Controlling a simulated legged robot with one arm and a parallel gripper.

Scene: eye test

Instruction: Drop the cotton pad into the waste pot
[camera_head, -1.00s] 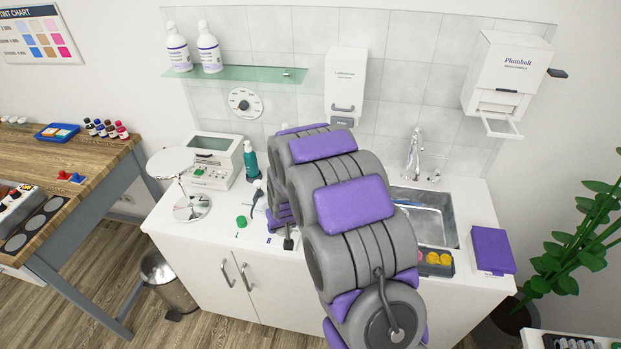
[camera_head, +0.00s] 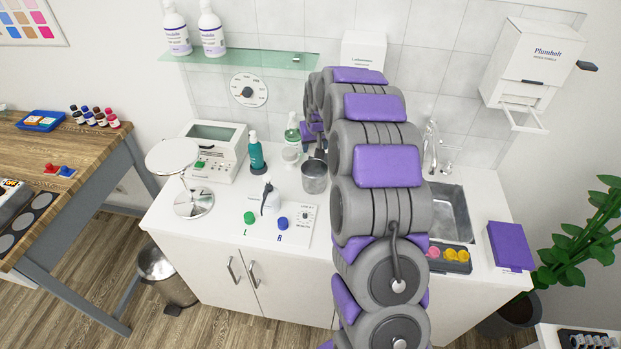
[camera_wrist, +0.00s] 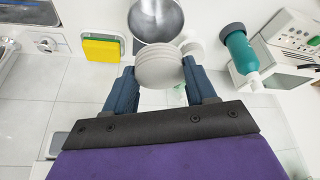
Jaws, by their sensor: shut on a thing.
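My gripper (camera_wrist: 160,66) shows in the wrist view with its two blue fingers shut on a pale, round, ridged thing, which looks like the cotton pad (camera_wrist: 158,72). The metal waste pot (camera_wrist: 160,14) is just beyond it at the top of that view, and the pad's edge overlaps the pot's near rim in the picture. I cannot tell the height between them. In the head view the pot (camera_head: 315,178) stands open on the counter, left of my arm. My arm mostly hides the gripper there, and the pad cannot be made out.
A teal bottle (camera_head: 257,152) and a clear bottle (camera_head: 291,142) stand left of and behind the pot. The sink (camera_head: 450,212) is to the right. A glass shelf (camera_head: 255,61) hangs above.

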